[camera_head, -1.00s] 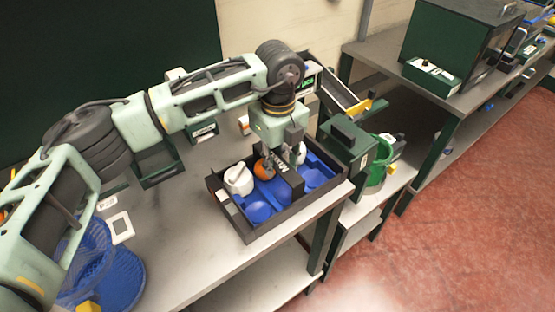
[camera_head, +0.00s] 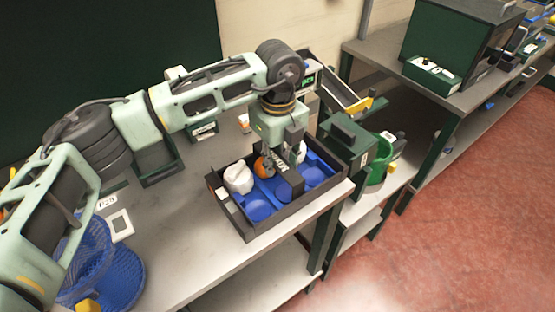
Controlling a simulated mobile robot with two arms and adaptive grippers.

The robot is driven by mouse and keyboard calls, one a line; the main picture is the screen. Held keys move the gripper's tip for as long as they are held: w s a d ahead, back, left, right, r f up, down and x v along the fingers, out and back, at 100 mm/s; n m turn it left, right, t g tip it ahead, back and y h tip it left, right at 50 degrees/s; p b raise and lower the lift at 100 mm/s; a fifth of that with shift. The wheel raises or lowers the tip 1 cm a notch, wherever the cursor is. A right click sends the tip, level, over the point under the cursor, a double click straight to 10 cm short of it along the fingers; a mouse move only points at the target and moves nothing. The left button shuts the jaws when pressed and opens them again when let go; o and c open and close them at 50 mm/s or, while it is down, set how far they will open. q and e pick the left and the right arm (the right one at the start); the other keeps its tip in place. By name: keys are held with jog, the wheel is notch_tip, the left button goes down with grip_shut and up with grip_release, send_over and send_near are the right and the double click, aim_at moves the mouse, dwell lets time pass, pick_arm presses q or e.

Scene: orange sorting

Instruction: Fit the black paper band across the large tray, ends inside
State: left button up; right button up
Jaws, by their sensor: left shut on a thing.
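The large black tray (camera_head: 248,234) lies on the grey table, with a blue insert of round hollows (camera_head: 258,210) inside. The black paper band (camera_head: 291,184) is a dark strip over the middle of the tray, with pale print on its far part. My left gripper (camera_head: 281,160) points down over the tray and is shut on the band. Its fingertips are partly hidden. An orange (camera_head: 264,166) sits in the tray just left of the gripper. A white wrapped item (camera_head: 238,177) is at the left. Whether the band's ends are inside the walls is unclear. My right gripper is out of view.
A blue mesh basket (camera_head: 118,280) stands at the lower left near a white card (camera_head: 121,226). A dark green machine (camera_head: 345,145) with a sloping chute stands just right of the tray. A green bucket (camera_head: 380,165) is beyond it. The table left of the tray is mostly clear.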

pick_arm(q)
jog(key=shift+f, duration=0.45)
jog(key=o, duration=0.9)
jog(key=shift+c, duration=0.2)
jog(key=shift+o, duration=0.3)
jog(key=o, duration=0.4)
jog(key=shift+c, duration=0.2)
jog(key=shift+r, duration=0.1)
jog(key=shift+r+p, duration=1.7)
jog(key=shift+r, duration=2.25)
